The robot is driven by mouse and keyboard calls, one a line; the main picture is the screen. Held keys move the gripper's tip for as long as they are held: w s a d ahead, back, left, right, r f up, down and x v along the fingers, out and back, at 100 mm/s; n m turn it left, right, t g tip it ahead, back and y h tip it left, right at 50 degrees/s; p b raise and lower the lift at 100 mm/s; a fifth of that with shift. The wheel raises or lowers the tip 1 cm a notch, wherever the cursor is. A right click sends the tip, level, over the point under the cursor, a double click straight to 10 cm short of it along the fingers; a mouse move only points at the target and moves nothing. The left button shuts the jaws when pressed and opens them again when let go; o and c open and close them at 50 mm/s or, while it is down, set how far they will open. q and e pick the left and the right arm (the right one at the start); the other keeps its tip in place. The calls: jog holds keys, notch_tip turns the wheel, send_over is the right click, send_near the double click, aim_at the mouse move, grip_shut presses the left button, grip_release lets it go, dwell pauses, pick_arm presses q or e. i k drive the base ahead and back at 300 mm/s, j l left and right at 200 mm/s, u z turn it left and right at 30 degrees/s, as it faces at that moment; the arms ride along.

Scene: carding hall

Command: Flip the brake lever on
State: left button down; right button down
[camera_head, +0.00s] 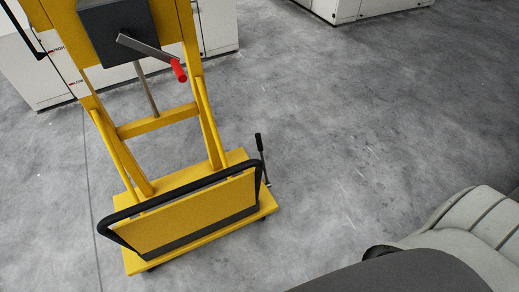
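A yellow lift cart (160,120) stands left of the middle, seen from above. A thin lever with a black grip (259,142) rises nearly upright at the right side of its yellow base (262,206); it looks like the brake lever. Its grip leans slightly left at the top, and its lower end meets the base's right edge. A crank with a red handle (180,70) sticks out from a dark box (117,30) higher on the cart. Neither of my grippers is in view, and nothing touches the lever.
A yellow panel with a black tube frame (190,213) stands at the cart's near end. White cabinets (40,75) are behind it, with another (345,8) at the top. Grey floor (370,130) right of the cart is clear. Grey rounded parts fill the lower right.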

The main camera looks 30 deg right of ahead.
aim_at(258, 138)
jog(key=i+l, duration=0.15)
jog(key=l, duration=0.2)
jog(key=i+l, duration=0.15)
jog(key=l, duration=0.2)
jog(key=i+l, duration=0.15)
jog(key=l, duration=0.15)
jog(key=i+l, duration=0.15)
jog(key=l, duration=0.2)
jog(key=i+l, duration=0.1)
jog(key=l, duration=0.25)
jog(key=i+l, duration=0.15)
jog(key=l, duration=0.2)
jog(key=i+l, duration=0.15)
jog(key=l, duration=0.2)
jog(key=l+u, duration=0.1)
jog(key=l, duration=0.55)
jog(key=i, duration=0.05)
